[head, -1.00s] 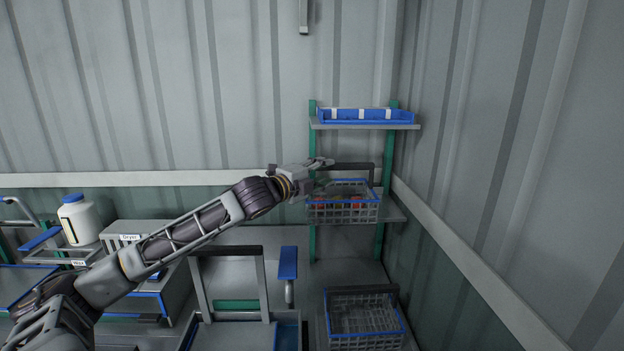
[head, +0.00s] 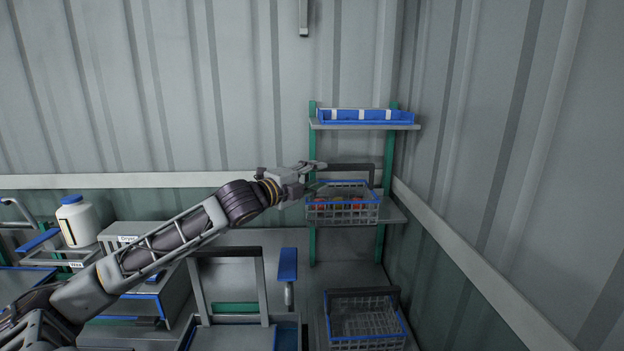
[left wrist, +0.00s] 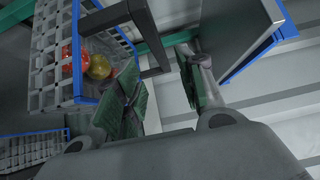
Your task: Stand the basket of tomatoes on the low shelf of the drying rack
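The basket of tomatoes (head: 342,212), a grey mesh basket with a blue rim and dark handle, stands upright on the drying rack's shelf (head: 393,211) below the top one. Red tomatoes show through its mesh. In the left wrist view the basket (left wrist: 48,62) is at upper left, with a red and a yellowish tomato inside. My left gripper (head: 322,174) is just left of the basket's raised handle (head: 352,167). Its fingers (left wrist: 162,92) are spread apart in the left wrist view, with nothing clasped. The handle shows beyond them. My right gripper is not in view.
A blue tray (head: 345,117) is on the rack's top shelf. An empty mesh basket (head: 366,338) sits low beneath the rack shelf. A white bottle (head: 76,222) and a box labelled Dryer (head: 150,236) stand left. Ribbed walls close the back and right.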

